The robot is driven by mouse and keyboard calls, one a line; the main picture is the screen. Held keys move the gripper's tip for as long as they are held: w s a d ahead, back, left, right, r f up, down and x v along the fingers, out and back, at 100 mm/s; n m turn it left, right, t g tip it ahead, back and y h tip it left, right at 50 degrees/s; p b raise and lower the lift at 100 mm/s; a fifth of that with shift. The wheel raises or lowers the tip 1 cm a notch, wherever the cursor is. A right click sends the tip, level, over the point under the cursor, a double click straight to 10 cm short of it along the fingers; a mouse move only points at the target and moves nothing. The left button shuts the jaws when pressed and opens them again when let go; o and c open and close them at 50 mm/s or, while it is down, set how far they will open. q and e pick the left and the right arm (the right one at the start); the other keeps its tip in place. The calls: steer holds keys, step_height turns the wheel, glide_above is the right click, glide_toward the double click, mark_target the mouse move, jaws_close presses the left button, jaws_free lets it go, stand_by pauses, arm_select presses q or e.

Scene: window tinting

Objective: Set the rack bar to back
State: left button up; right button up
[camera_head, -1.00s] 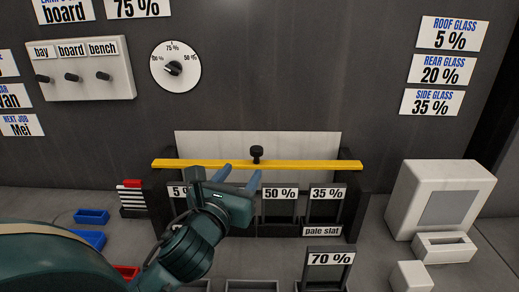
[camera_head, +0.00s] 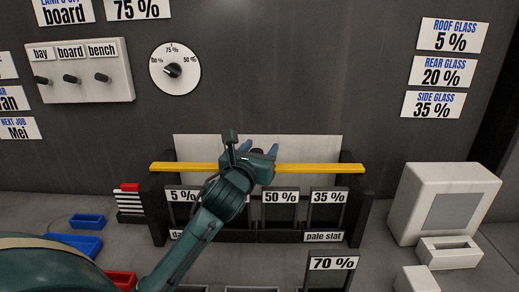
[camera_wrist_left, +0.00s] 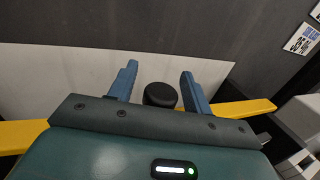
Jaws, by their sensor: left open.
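The yellow rack bar (camera_head: 320,169) lies across the top of the dark rack (camera_head: 359,215), in front of a pale back panel (camera_head: 205,147). It also shows in the left wrist view (camera_wrist_left: 245,108). Its black knob (camera_wrist_left: 160,95) stands between the two blue fingers of my left gripper (camera_wrist_left: 157,88), with a gap on each side. In the head view the left gripper (camera_head: 258,149) covers the middle of the bar and most of the knob. My left gripper is open. My right gripper is not in view.
Film cards marked 5 % (camera_head: 181,195), 50 % (camera_head: 281,196) and 35 % (camera_head: 328,196) stand in the rack below the bar. A 70 % card (camera_head: 333,263) stands in front. A white box-shaped device (camera_head: 445,205) is at right. A dial (camera_head: 175,68) is on the wall.

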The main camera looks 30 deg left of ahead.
arm_select(q)
jaws_close()
stand_by(0.5)
